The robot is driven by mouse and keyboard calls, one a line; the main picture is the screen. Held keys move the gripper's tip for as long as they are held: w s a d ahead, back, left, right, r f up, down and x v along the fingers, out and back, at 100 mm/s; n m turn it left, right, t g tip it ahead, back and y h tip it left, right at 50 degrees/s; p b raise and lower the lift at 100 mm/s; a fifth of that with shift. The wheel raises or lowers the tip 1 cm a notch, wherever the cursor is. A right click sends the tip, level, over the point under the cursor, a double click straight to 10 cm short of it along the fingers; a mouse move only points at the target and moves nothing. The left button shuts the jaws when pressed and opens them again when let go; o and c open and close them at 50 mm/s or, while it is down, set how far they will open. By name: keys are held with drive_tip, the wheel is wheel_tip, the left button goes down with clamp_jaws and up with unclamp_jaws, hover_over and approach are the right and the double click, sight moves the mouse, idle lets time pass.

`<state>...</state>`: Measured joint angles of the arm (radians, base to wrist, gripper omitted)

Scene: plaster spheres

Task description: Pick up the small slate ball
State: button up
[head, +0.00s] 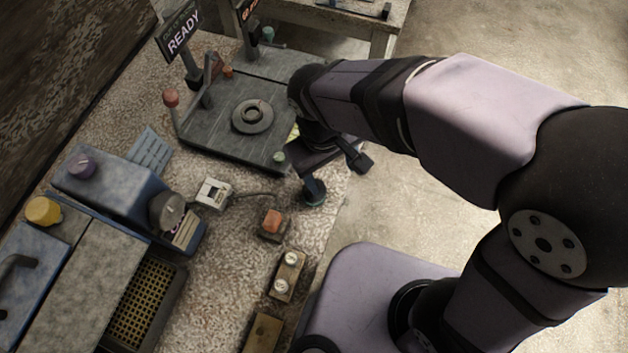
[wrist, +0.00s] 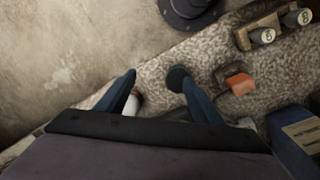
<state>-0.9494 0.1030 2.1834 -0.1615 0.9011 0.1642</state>
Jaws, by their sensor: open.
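My gripper (head: 337,176) hangs over the near edge of the speckled bench, its two fingers spread with nothing between the tips. In the wrist view my gripper (wrist: 154,78) is also open, one finger over the bench and the other beside its edge. A small dark slate-coloured round shape (wrist: 178,74) shows at the right fingertip there, probably the small slate ball. It is off to one side of the gap, partly covered by the finger. I cannot tell whether they touch.
A dark plate fixture (head: 215,133) with a round ring stands beyond the gripper, close to it. An orange button box (head: 272,224) and a two-screw block (head: 289,275) sit along the bench edge. A blue machine (head: 120,190) stands left. Open floor lies right of the bench.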

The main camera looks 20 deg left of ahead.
sight(305, 190)
drive_tip(key=shift+n+t, duration=0.4)
drive_tip(key=shift+n, duration=0.1)
drive_tip(key=s+a, duration=0.1)
drive_tip(key=s+a+r, duration=0.1)
drive_tip(key=a, duration=0.1)
drive_tip(key=a+p, duration=0.1)
drive_tip(key=shift+s+a+r, duration=0.15)
drive_tip(key=shift+s+a, duration=0.2)
drive_tip(key=shift+s, duration=0.05)
drive_tip(key=shift+w+d+f+p, duration=0.2)
drive_tip(key=shift+f+p, duration=0.1)
drive_tip(key=shift+f, duration=0.55)
drive_tip(key=shift+w+d+f+p, duration=0.15)
drive_tip(key=shift+f+p, duration=0.1)
drive_tip(key=shift+f, duration=0.55)
drive_tip(key=shift+w+d+f+p, duration=0.1)
drive_tip(key=shift+w+f+p, duration=0.1)
drive_tip(key=shift+f, duration=0.8)
drive_tip(key=shift+w+d+f+p, duration=0.1)
drive_tip(key=shift+f+p, duration=0.05)
drive_tip(key=shift+f, duration=0.85)
drive_tip(key=shift+c, duration=0.6)
drive_tip(key=c, duration=1.1)
drive_tip(key=shift+a, duration=0.1)
drive_tip(key=shift+c, duration=0.2)
drive_tip(key=shift+r, duration=0.15)
